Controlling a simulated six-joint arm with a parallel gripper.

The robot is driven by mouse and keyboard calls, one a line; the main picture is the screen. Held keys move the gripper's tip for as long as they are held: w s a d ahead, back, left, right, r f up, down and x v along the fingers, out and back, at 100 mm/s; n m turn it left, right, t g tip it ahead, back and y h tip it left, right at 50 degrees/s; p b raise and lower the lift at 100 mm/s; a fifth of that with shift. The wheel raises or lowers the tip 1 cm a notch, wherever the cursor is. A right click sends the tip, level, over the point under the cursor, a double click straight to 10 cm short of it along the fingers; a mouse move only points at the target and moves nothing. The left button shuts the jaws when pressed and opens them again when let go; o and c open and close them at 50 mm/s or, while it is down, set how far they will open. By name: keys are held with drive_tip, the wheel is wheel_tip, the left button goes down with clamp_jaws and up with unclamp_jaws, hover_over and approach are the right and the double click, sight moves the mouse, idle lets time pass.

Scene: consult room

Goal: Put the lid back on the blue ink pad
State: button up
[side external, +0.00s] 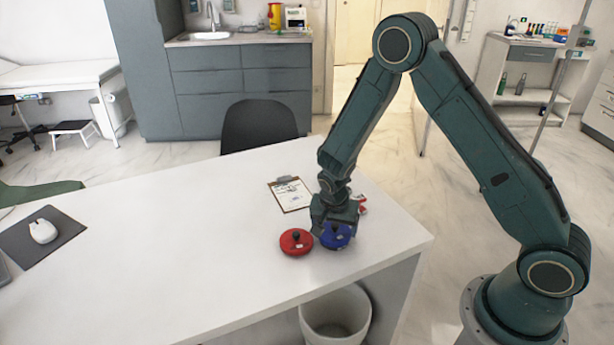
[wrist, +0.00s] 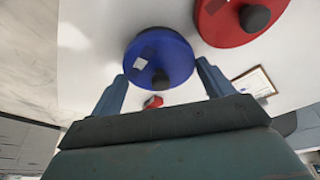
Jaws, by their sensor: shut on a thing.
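A round blue piece with a black knob, the blue ink pad's lid (wrist: 178,45), lies between my gripper's fingertips in the wrist view. My gripper (wrist: 161,69) is shut on it, with one finger at each side of its rim. In the side view the blue lid (side external: 337,241) shows below my gripper (side external: 335,226), near the right end of the desk, and is partly covered by it. I cannot tell whether the lid rests on the pad or desk or is held just above. No separate open blue pad is visible.
A round red ink pad with a black knob (side external: 295,243) sits close to the left of the blue lid. A clipboard (side external: 289,196) lies behind them. A small red and white object (side external: 361,203) is partly hidden behind my gripper.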

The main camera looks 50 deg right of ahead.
idle(0.3)
drive_tip(key=o, duration=0.9)
drive_tip(key=shift+r, duration=0.1)
drive_tip(key=shift+r, duration=3.4)
clamp_jaws()
